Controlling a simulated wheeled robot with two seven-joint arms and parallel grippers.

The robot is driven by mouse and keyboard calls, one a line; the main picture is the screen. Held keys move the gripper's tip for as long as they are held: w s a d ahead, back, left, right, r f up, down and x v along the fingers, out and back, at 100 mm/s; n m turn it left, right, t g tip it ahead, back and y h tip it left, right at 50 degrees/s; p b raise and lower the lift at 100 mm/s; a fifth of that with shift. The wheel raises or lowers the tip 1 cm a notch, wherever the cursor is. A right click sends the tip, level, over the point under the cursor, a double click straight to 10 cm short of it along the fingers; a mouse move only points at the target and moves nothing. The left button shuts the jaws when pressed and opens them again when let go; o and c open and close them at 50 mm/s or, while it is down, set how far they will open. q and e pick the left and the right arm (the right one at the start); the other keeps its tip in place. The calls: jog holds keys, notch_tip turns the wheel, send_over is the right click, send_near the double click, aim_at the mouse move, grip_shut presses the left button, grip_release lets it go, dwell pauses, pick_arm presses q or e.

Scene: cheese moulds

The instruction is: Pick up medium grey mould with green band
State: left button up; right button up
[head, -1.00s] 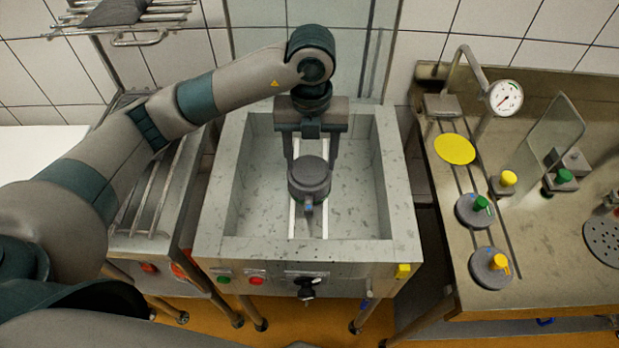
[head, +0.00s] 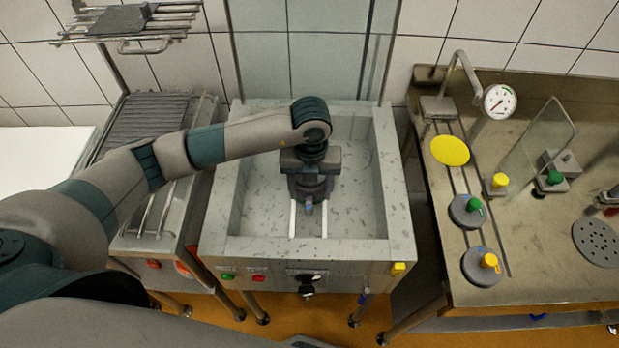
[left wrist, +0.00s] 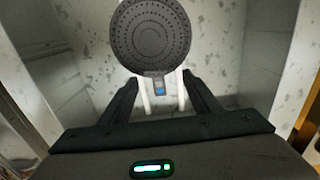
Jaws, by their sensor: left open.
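A round dark grey mould (head: 312,196) stands in the stone basin on two pale rails, with a small blue tab on its front. In the left wrist view its perforated round top (left wrist: 165,38) shows just beyond my fingertips. I see no green band on it; the gripper hides part of it in the head view. My left gripper (left wrist: 158,82) is open, its two fingers apart and pointing at the mould. In the head view the left gripper (head: 310,178) is directly over the mould; I cannot tell whether it touches. My right gripper is not in view.
A rack (head: 150,125) stands left.

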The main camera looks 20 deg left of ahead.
aim_at(309, 198)
pick_arm(q)
jog(key=shift+f, duration=0.1)
jog(key=shift+a+f+p, duration=0.1)
jog(key=shift+f+p, duration=0.4)
jog(key=shift+p, duration=0.15)
notch_tip(309, 198, down, 3)
jog(key=shift+r+p, duration=0.1)
jog(key=shift+p, duration=0.7)
jog(key=shift+f, duration=0.6)
grip_shut()
